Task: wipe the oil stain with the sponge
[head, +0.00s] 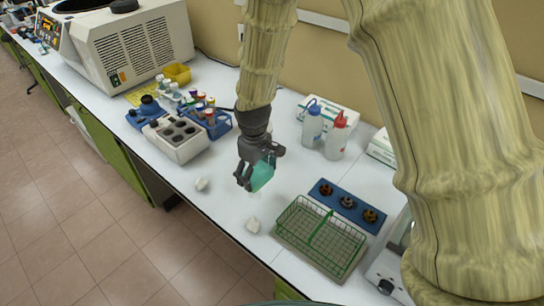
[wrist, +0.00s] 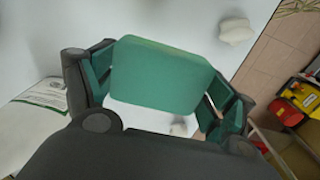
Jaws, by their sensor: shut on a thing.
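My gripper (head: 254,174) is shut on a teal-green sponge (head: 263,177) above the white bench (head: 220,218), near its front middle. In the wrist view, the sponge (wrist: 160,76) sits between the two finger pads of my gripper (wrist: 160,88), slightly tilted. I cannot tell whether the sponge touches the bench top. I cannot make out an oil stain for certain; the sponge and my gripper hide part of the bench beneath them.
Two crumpled white pieces (head: 201,184) (head: 253,225) lie near the front edge. A green wire basket (head: 320,236) and a blue tray (head: 347,202) stand to the right. Wash bottles (head: 312,124) are behind, tube racks (head: 176,138) to the left.

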